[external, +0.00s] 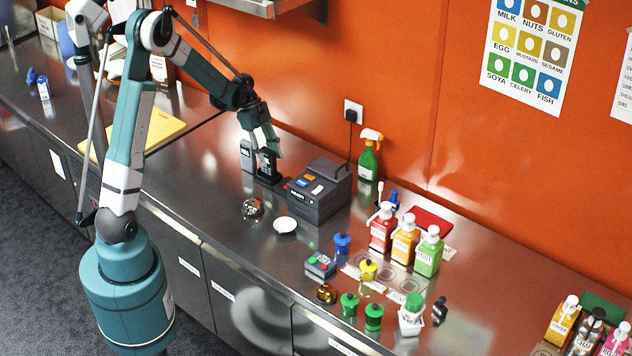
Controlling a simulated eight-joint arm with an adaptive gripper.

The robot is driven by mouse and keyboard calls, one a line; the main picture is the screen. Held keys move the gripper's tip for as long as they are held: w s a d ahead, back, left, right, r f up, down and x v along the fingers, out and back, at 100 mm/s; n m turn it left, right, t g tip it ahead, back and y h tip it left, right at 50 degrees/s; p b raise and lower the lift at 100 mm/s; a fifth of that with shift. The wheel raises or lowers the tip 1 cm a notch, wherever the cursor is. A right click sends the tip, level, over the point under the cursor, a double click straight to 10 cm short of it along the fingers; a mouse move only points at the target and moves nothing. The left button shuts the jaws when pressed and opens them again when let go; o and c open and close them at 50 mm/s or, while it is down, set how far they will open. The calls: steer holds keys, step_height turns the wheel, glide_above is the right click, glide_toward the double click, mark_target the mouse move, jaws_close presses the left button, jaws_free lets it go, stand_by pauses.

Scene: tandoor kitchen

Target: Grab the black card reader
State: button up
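A black upright device (268,168), which looks like the card reader, stands on a dark base on the steel counter, left of a dark grey machine. My gripper (264,150) points down at its top, with the fingertips right at or around its upper end. From this angle I cannot tell whether the fingers touch it or how far apart they are. A grey upright device (247,155) stands close on its left, partly behind the gripper.
The dark grey machine (318,195) with coloured buttons stands close on the right. A green spray bottle (368,160) and a plugged cable are behind it. A glass ball (252,208) and a white dish (285,225) lie in front.

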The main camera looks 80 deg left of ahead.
mark_target(275, 173)
steer(key=shift+x, duration=2.55)
steer(key=c, duration=1)
